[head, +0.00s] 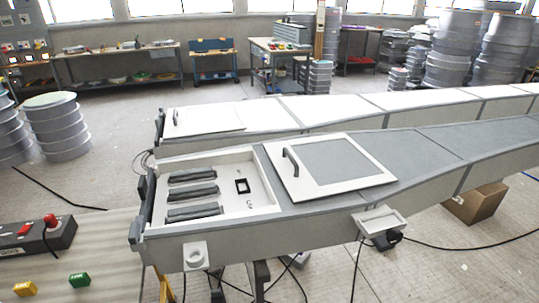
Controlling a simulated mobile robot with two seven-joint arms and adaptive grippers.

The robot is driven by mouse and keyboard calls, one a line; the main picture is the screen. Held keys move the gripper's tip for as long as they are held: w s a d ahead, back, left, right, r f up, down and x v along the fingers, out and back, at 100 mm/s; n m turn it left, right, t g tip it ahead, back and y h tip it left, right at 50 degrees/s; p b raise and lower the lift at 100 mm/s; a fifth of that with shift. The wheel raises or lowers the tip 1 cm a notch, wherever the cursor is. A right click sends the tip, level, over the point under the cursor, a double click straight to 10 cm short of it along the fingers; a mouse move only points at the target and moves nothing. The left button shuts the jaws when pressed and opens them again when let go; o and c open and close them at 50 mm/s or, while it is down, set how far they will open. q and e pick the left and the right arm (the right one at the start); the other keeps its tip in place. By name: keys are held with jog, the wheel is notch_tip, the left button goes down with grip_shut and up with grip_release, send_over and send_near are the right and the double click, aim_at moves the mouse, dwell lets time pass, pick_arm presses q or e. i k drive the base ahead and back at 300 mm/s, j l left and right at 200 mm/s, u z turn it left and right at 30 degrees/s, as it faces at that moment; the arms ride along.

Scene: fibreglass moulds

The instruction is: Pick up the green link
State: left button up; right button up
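Neither of my grippers shows in the head view.
A dark control box (45,240) with red buttons stands behind the blocks. A long grey mould (200,245) with an open compartment and a white lid (330,170) rises to the right. Black cables cross the floor. The table around the green link is clear.

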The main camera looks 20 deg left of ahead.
aim_at(82, 280)
jog(key=u, duration=2)
